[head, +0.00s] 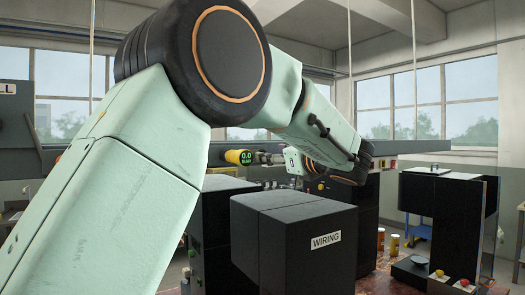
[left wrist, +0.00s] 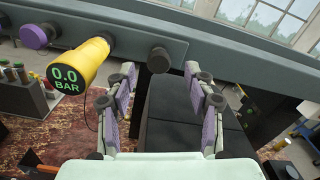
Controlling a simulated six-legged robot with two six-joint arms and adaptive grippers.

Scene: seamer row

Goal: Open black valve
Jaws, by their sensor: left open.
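A dark round knob, which looks like the black valve (left wrist: 158,60), sticks out from a grey rail in the left wrist view. My left gripper (left wrist: 160,74) is open and empty, with one pair of purple-padded fingers on each side of the knob in the picture. The fingertips look near the knob, but I cannot tell whether they reach around it. A yellow gauge (left wrist: 82,62) reading 0.0 BAR is left of it and also shows in the head view (head: 240,157). In the head view my left arm covers much of the scene. My right gripper is not in view.
A purple knob (left wrist: 33,36) is on the rail (left wrist: 225,70) at far left. A black cabinet labelled WIRING (head: 290,225) stands in front of the rail. Another black cabinet (head: 450,220) is at the right. Yellow cans (head: 394,244) stand between them.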

